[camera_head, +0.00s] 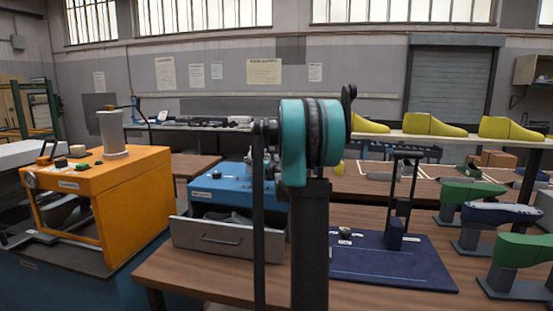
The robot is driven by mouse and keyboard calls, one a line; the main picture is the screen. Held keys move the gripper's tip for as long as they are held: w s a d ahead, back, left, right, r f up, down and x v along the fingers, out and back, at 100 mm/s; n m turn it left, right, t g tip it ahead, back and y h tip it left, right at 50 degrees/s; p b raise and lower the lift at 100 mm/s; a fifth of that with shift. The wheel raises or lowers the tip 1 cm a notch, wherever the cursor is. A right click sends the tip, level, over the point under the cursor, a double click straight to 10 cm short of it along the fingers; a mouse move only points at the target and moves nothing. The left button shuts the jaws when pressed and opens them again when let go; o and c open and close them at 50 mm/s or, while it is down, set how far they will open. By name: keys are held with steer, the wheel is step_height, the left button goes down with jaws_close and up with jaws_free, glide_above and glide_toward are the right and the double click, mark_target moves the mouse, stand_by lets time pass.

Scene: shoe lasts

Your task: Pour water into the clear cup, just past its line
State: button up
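I cannot make out a clear cup, its line or any water in the head view. A pale grey upright cylinder (112,133) stands on top of the orange machine (135,178) at the left; whether it is a vessel cannot be told. A teal and black joint with a dark upright link, part of my own arm, fills the middle foreground. It hides part of the blue machine and table behind it. I cannot pick out the fingers of my gripper.
A blue machine (213,194) with an open grey drawer (215,239) stands on the wooden table (200,280). Right of my arm lies a dark blue board (400,265) with an upright frame. Green lasts (470,192) stand at right; yellow lasts (430,125) line a shelf behind.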

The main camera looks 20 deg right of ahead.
mark_target(261, 151)
steer(key=shift+w+d+r+m, duration=0.15)
steer(key=shift+d+m, duration=0.2)
steer(key=shift+m, duration=0.35)
steer(key=r+m, duration=0.1)
steer(key=r, duration=0.1)
steer(key=d+r+m, duration=0.1)
steer(key=shift+w+d+r, duration=0.1)
steer(key=shift+d+r, duration=0.05)
steer(key=shift+r, duration=0.2)
steer(key=shift+w+d+r+m+g, duration=0.1)
steer(key=shift+d+r+m+g, duration=0.25)
steer(key=shift+r+m, duration=0.25)
steer(key=shift+m, duration=0.9)
steer(key=shift+f+m+y, duration=0.3)
steer(key=shift+f+m, duration=0.15)
steer(key=shift+m, duration=0.65)
steer(key=shift+f+m+g+p, duration=0.1)
steer(key=shift+m+g+p, duration=0.2)
steer(key=shift+m, duration=0.1)
steer(key=shift+w+f+m+y, duration=0.15)
steer(key=shift+f+m+y, duration=0.15)
steer(key=shift+m, duration=0.5)
steer(key=shift+w+d+r+m+p, duration=0.35)
steer(key=shift+d+r+m+p, duration=0.15)
steer(key=shift+m+p, duration=0.25)
